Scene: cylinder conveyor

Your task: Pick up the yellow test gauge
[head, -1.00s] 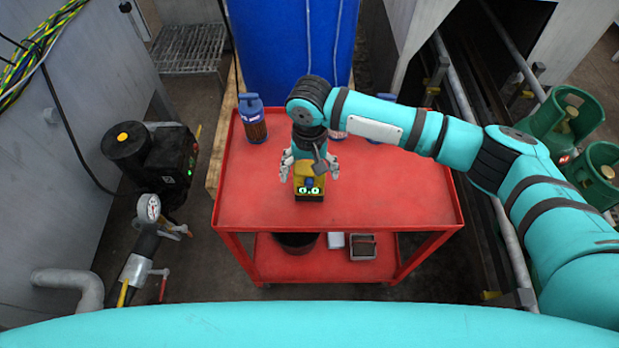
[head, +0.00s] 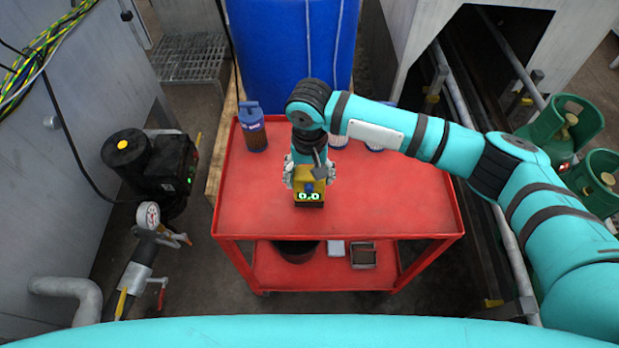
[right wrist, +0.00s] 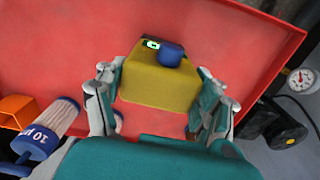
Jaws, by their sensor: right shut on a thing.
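The yellow test gauge (head: 309,181) stands on the red cart's top (head: 390,195), its green-lit display facing the front. It also shows in the right wrist view (right wrist: 158,82), with a blue knob on it. My right gripper (head: 309,178) reaches down onto it from above and is shut on it, one finger on each side. In the right wrist view my right gripper's fingers (right wrist: 162,95) flank the yellow body. The gauge appears to rest on the cart top; its underside is hidden. My left gripper is in no view.
A blue drum (head: 285,50) is behind the cart. A pipe with a dial (head: 148,216) stands left. The cart top's right side is clear.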

